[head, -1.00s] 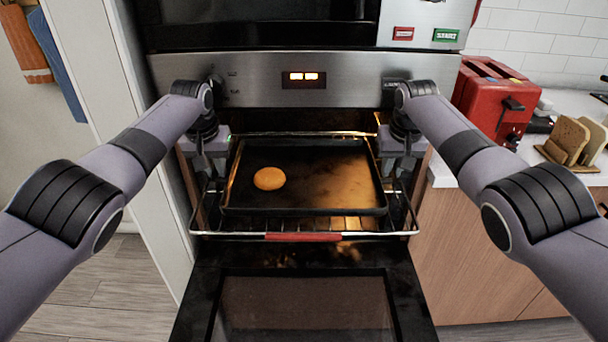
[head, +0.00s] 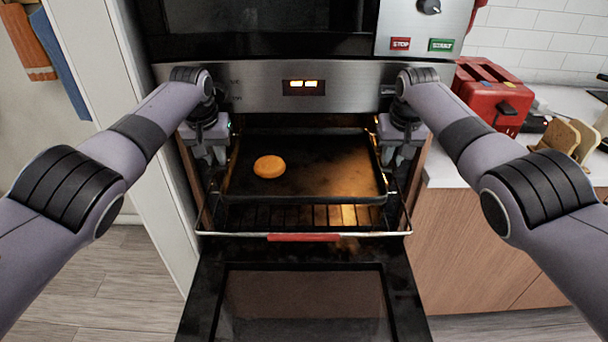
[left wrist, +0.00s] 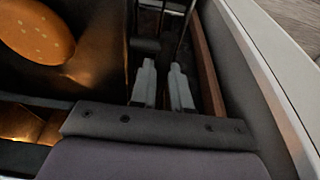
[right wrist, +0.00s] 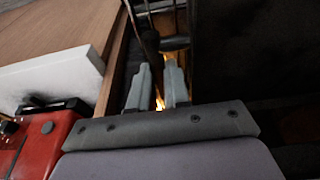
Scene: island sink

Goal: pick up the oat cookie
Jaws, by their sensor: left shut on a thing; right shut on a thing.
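The oat cookie (head: 269,167) is a round, orange-brown disc lying flat on the left part of a dark baking tray (head: 330,170) inside the open oven. The cookie also shows, cut off, at the top left of the left wrist view (left wrist: 38,30). My left gripper (head: 212,158) is at the tray's left side and my right gripper (head: 394,160) at its right side. Both are shut on the tray's sides; the exact grip points are hard to see. Neither gripper touches the cookie. The tray appears above the rack and roughly level.
The oven rack (head: 320,215) shows below the tray, with a red-handled front bar (head: 303,237). The oven door (head: 305,300) hangs open in front. A white cabinet panel (head: 150,190) stands close on the left. A counter with a red toaster (head: 492,97) is on the right.

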